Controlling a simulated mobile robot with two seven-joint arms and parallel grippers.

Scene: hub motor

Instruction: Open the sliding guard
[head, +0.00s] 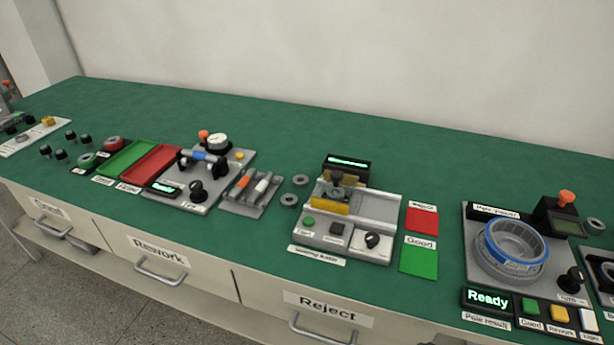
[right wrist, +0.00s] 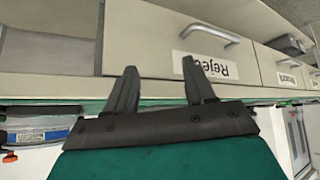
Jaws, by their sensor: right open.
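A grey tester (head: 345,232) stands at the middle of the bench in the head view. A yellow bar (head: 330,207) lies across its left part, in front of a dark fixture (head: 340,188); it looks like the front of the sliding guard. A bare grey track (head: 378,208) lies to the right of the bar. Whether a clear panel covers the fixture is too small to tell. My right gripper (right wrist: 159,65) is open and empty in the right wrist view, with the drawer fronts beyond its fingers. My left gripper is not in view.
The "Reject" drawer (head: 316,310) lies below the tester, with the "Rework" drawer (head: 180,262) to its left. A red pad (head: 422,219) and a green pad (head: 419,262) lie right of the tester. A blue-rimmed ring station (head: 512,250) stands farther right. The back bench strip is clear.

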